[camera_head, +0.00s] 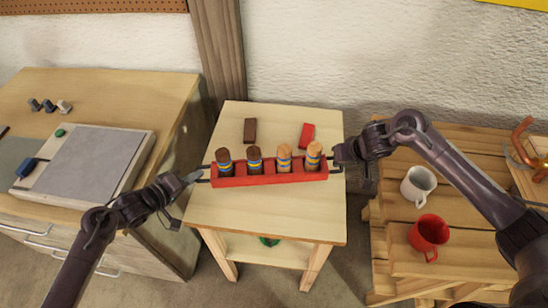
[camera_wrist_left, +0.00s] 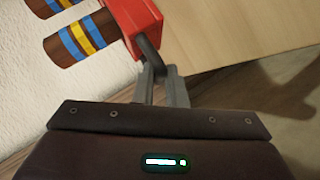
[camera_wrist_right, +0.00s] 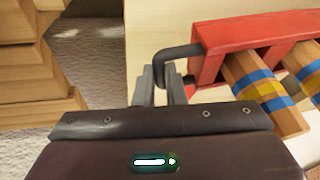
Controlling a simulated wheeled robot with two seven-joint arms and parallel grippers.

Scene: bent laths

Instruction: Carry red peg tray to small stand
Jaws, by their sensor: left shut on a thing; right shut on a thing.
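The red peg tray (camera_head: 268,178) is a long red box with dark wire handles at its ends. It holds two dark brown pegs (camera_head: 224,163) and two light wood pegs (camera_head: 313,156), all with blue and yellow bands. It is over the small stand (camera_head: 232,215), a light wood table; I cannot tell whether it touches the top. My left gripper (camera_head: 196,175) is shut on the left handle, seen close in the left wrist view (camera_wrist_left: 148,50). My right gripper (camera_head: 340,160) is shut on the right handle, seen in the right wrist view (camera_wrist_right: 178,52).
A dark brown block (camera_head: 250,131) and a red block (camera_head: 307,136) lie on the stand behind the tray. A workbench (camera_head: 120,85) stands at left. A slatted wood rack (camera_head: 440,272) at right holds a white mug (camera_head: 418,184) and a red mug (camera_head: 428,232). The stand's front is clear.

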